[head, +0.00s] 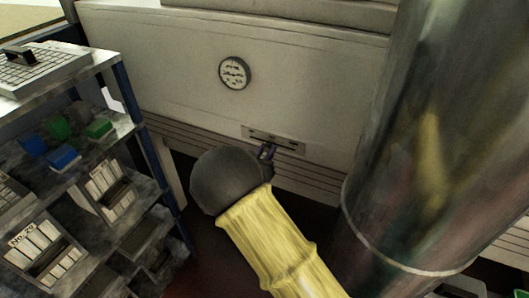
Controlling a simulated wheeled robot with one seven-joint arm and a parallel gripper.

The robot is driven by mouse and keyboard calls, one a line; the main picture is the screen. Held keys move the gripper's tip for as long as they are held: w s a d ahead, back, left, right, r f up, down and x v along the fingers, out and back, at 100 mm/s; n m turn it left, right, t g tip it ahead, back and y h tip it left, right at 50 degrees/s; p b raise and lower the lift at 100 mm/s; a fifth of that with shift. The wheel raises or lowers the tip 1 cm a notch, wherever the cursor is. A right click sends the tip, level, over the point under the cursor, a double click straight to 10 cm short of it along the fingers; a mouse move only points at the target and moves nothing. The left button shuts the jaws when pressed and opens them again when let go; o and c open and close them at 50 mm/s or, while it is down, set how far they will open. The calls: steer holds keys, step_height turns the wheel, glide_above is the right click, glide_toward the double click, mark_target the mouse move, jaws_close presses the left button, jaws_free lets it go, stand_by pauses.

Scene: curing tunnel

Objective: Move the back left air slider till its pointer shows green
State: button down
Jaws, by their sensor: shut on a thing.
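The air slider's plate (284,142) is a pale strip with a dark slot, set low on the cream tunnel wall. My gripper (267,152) is at the plate's lower edge, shut on the slider's handle. The handle itself is mostly hidden by the fingers and by the dark round end of my yellow-sleeved arm. I cannot tell exactly where along the slot the handle stands. A round dial gauge (235,72) with a pale face and dark rim is on the wall above and left of the plate. No green, nor the pointer's place, can be made out.
A blue-framed shelf rack (124,84) with bins and blocks stands at the left. A large shiny metal cylinder (428,130) fills the right side, close to my arm. Horizontal slats (312,176) run below the slider plate.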

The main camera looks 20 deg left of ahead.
steer(key=c, duration=1.2)
jaws_free()
steer(key=shift+c, duration=0.2)
steer(key=s+a, duration=0.3)
steer(key=s, duration=1.4)
steer(key=shift+b, duration=0.45)
steer(key=shift+a+f, duration=0.1)
steer(key=shift+a, duration=0.05)
